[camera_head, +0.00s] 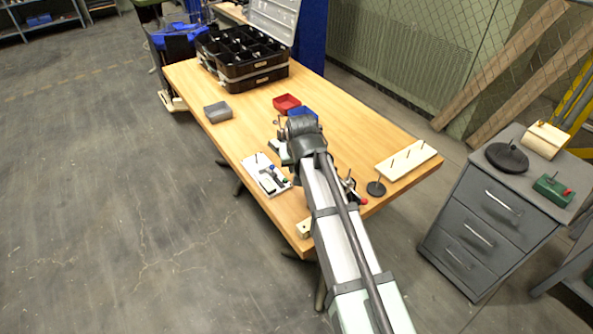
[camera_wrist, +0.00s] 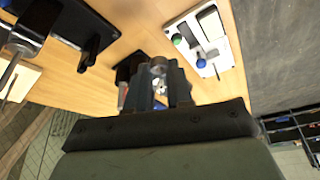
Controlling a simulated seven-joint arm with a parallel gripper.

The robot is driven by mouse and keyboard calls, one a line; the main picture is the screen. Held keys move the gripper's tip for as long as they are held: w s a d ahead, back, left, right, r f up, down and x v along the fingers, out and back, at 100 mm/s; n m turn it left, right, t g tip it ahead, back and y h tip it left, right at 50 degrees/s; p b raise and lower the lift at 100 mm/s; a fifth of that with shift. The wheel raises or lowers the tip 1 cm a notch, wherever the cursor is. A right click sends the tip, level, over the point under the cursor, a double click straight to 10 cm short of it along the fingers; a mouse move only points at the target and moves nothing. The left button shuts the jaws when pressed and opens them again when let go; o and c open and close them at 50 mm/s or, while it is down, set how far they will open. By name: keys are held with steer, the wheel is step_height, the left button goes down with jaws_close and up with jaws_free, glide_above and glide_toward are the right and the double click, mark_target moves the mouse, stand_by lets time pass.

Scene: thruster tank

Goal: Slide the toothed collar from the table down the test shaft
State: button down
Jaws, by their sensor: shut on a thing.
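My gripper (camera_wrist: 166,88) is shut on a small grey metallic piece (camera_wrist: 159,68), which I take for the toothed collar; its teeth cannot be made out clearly. In the head view my wrist (camera_head: 303,128) is over the middle of the table and hides the fingers and the held piece. Several upright rods stand on the table, and I cannot tell for sure which is the test shaft. Others stand on a pale board (camera_head: 408,158).
A white panel (camera_head: 258,166) with green and blue knobs lies left of my wrist. Red (camera_head: 287,103) and blue (camera_head: 304,113) bins and a grey bin (camera_head: 218,112) stand farther back. A black compartment case (camera_head: 240,58) fills the far end. Bare tabletop (camera_head: 245,130) lies on the left.

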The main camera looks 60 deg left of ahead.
stand_by(0.3)
steer(key=w+d+r, duration=0.1)
steer(key=w+d, duration=0.6)
steer(key=w, duration=0.4)
steer(key=w+d+r, duration=0.2)
steer(key=w+d, duration=0.4)
steer(key=w, duration=0.5)
steer(key=shift+d, duration=0.4)
steer(key=shift+f, duration=1.85)
steer(key=shift+f, duration=2.95)
